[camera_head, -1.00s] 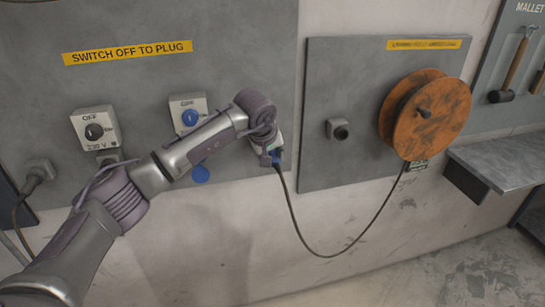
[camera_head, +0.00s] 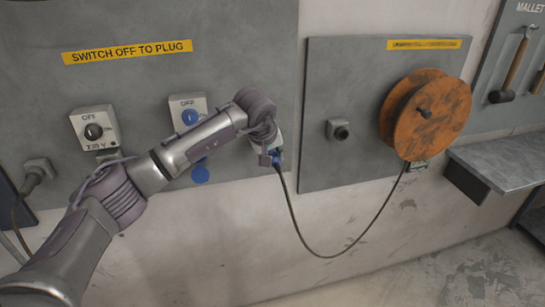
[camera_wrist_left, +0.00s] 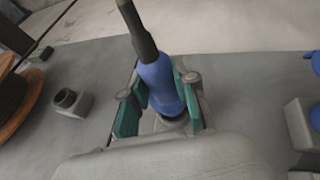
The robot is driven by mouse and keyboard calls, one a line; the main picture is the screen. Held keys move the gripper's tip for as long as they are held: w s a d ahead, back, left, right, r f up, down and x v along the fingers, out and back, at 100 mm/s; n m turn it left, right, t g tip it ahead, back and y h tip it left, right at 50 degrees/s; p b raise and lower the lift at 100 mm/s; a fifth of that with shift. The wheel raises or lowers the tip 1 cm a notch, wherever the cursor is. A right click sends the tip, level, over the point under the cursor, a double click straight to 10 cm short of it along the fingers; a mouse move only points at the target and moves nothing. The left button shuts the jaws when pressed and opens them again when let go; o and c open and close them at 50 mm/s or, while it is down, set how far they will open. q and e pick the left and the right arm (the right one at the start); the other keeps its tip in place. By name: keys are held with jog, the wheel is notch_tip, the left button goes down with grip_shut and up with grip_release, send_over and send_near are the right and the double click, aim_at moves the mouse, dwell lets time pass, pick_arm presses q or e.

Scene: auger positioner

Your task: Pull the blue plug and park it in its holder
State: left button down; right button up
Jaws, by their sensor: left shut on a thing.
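The blue plug (camera_wrist_left: 160,85) sits between the teal pads of my left gripper (camera_wrist_left: 158,100) in the left wrist view, and the gripper is shut on it. In the head view the left gripper (camera_head: 270,157) is in front of the left panel's right edge, with a bit of blue plug (camera_head: 277,158) showing below it. The dark cable (camera_head: 320,254) hangs from the plug to the orange reel. The blue socket (camera_head: 201,172) with its blue switch (camera_head: 190,117) is left of the gripper, partly covered by my arm. A dark-mouthed holder (camera_head: 339,131) is on the right panel.
The orange cable reel (camera_head: 432,113) stands out from the right panel (camera_head: 315,85). A second switch (camera_head: 93,130) and a grey plug (camera_head: 36,172) are at left. A metal shelf (camera_head: 505,160) and mallets (camera_head: 502,96) are at right. The wall between gripper and holder is clear.

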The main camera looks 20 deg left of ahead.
pick_arm(q)
jog(key=shift+w+a+r, duration=0.1)
jog(key=shift+w+a, duration=0.35)
jog(key=shift+w, duration=0.3)
jog(key=shift+w+a, duration=0.4)
jog(key=shift+w, duration=0.3)
jog(key=c, duration=0.8)
grip_release()
jog(key=shift+w, duration=0.1)
jog(key=v, duration=1.2)
